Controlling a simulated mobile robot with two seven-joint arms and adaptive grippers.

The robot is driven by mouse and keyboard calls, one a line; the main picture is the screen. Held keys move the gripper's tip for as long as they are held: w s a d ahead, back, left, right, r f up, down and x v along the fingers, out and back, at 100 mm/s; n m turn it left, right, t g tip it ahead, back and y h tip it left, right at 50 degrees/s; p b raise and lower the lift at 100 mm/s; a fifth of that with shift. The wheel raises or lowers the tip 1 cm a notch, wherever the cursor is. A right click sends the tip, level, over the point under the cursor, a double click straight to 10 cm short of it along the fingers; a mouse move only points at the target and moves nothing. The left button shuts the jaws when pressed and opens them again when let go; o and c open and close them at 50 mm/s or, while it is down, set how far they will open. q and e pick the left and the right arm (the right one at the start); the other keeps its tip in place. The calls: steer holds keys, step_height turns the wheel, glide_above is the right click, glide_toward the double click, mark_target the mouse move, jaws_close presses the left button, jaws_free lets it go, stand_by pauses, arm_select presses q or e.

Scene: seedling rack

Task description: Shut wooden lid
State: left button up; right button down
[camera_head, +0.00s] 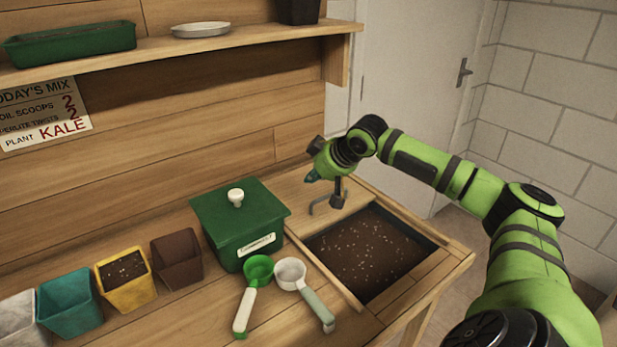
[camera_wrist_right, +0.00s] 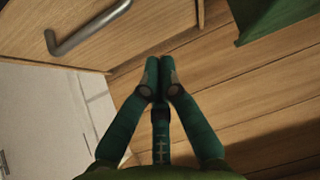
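The wooden lid (camera_head: 292,185) lies at the back of the soil bin (camera_head: 438,249), and the bin's dark soil is exposed in front of it. A grey metal handle (camera_head: 328,196) stands on the lid. In the wrist view the handle (camera_wrist_right: 88,30) is at the upper left on the lid (camera_wrist_right: 130,38). My right gripper (camera_head: 311,177) is over the back of the lid, close to the handle but not around it. Its two green fingers (camera_wrist_right: 160,68) meet at the tips with nothing between them. My left gripper is in neither view.
A green lidded box (camera_head: 215,213) stands left of the bin. Two scoops, green (camera_head: 257,268) and white (camera_head: 291,272), lie at the bin's front left. Several pots line the left, including a yellow one (camera_head: 130,293). A shelf (camera_head: 190,50) runs above the bench.

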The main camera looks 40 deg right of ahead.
steer(key=p, duration=0.1)
glide_above(298, 205)
step_height(298, 205, down, 6)
steer(key=shift+s+r, duration=0.1)
steer(key=shift+r, duration=0.05)
steer(key=s+p, duration=0.1)
steer(key=s, duration=0.2)
steer(key=shift+d, duration=0.15)
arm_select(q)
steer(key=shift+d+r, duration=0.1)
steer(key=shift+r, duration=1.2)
arm_select(e)
steer(key=shift+s+f, duration=0.3)
steer(key=shift+s, duration=0.25)
